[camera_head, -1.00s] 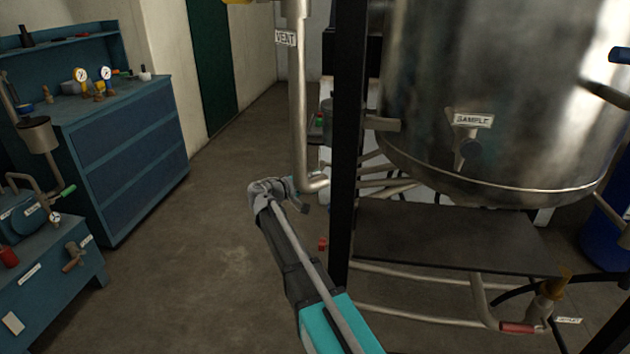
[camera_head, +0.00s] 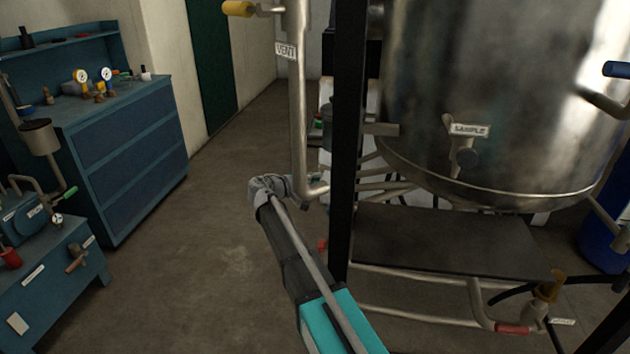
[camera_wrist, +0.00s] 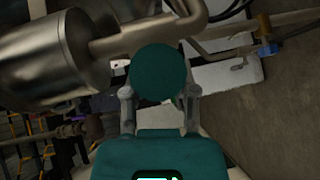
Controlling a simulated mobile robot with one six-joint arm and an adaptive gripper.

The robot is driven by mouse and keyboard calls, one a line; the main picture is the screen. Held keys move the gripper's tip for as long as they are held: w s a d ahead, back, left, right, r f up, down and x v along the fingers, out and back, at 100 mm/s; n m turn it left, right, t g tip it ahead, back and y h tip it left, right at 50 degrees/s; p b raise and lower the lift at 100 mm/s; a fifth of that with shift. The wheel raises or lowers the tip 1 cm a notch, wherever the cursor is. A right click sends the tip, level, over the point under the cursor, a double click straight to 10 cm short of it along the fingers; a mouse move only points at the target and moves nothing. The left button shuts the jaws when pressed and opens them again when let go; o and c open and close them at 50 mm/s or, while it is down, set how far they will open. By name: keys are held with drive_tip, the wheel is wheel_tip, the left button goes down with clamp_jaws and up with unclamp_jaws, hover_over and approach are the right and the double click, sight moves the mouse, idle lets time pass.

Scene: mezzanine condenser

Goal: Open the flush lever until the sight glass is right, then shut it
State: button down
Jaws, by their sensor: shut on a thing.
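My gripper (camera_wrist: 160,92) has its two fingers on either side of a dark teal round piece (camera_wrist: 158,72) in the wrist view and is shut on it. Whether this piece is the flush lever's handle I cannot tell. In the head view my gripper (camera_head: 299,187) is small and partly hidden, beside the lower bend of the vent pipe (camera_head: 301,120). The large steel tank (camera_head: 480,90) stands to the right, with a SAMPLE label (camera_head: 470,130) above a small outlet. I cannot make out the sight glass or a flush label in either view.
A black upright post (camera_head: 345,140) stands just right of my gripper. A yellow handle (camera_head: 238,8) is at upper left of the vent pipe, and a red-handled valve (camera_head: 513,329) is low right. Blue cabinets (camera_head: 125,150) stand left. The floor between is clear.

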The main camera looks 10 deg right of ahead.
drive_tip(key=shift+c, duration=2)
unclamp_jaws()
drive_tip(key=shift+f+b, duration=0.2)
drive_tip(key=shift+b, duration=0.2)
drive_tip(key=shift+f+m+h+b, duration=0.4)
drive_tip(key=shift+f+h+b, duration=0.15)
drive_tip(key=shift+b, duration=0.7)
drive_tip(key=p+v, duration=0.1)
drive_tip(key=v, duration=1.2)
drive_tip(key=shift+s+a+t, duration=0.25)
drive_tip(key=shift+s+t, duration=0.05)
drive_tip(key=shift+r, duration=0.1)
drive_tip(key=shift+s, duration=0.15)
